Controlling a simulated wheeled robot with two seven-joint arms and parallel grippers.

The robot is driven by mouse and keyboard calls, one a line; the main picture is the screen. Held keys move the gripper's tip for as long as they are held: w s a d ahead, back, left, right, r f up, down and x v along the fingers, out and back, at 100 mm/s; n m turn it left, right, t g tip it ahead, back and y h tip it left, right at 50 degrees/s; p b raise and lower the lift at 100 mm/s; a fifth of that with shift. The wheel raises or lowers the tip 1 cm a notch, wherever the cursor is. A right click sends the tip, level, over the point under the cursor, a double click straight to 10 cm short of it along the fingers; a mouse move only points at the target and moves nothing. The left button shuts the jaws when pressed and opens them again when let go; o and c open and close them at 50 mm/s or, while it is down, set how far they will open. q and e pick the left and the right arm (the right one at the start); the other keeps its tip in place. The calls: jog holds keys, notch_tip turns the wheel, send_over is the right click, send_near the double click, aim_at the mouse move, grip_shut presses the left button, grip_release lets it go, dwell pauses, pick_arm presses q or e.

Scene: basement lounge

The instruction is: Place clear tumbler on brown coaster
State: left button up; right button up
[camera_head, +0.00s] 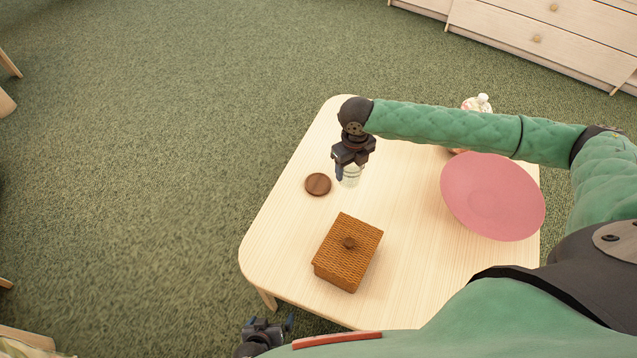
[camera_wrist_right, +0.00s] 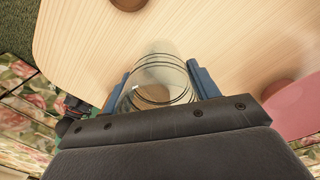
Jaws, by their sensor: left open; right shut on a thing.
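The clear tumbler (camera_head: 350,176) is in my right gripper (camera_head: 353,169), just right of the brown coaster in the head view. In the right wrist view the tumbler (camera_wrist_right: 160,80) sits between the two blue fingers of the gripper (camera_wrist_right: 160,85). Whether its base touches the table is hard to tell. The round brown coaster (camera_head: 318,184) lies flat and bare on the table, and its edge shows at the top of the right wrist view (camera_wrist_right: 128,3). My left gripper (camera_head: 268,326) is open and empty, low beside the table's front left edge.
The pale wooden table (camera_head: 290,240) carries a lidded wicker box (camera_head: 347,252) in front of the coaster. A large pink bowl (camera_head: 492,196) stands to the right. A white lidded pot (camera_head: 478,104) is partly hidden behind my right arm. Bare tabletop lies left of the box.

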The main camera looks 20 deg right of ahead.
jog(key=w+a+f, duration=0.2)
jog(key=w+f, duration=0.1)
jog(key=w+a+f, duration=0.2)
jog(key=w+f, duration=0.1)
jog(key=f, duration=0.1)
jog(key=w+a+f+b, duration=0.1)
jog(key=w+a+f, duration=0.1)
jog(key=w+f, duration=0.1)
jog(key=shift+w+a+f, duration=0.2)
jog(key=shift+w+a, duration=0.05)
jog(key=shift+f, duration=0.3)
jog(key=shift+f, duration=0.1)
jog(key=o, duration=1.1)
notch_tip(320, 180, up, 12)
jog(key=shift+p, duration=0.4)
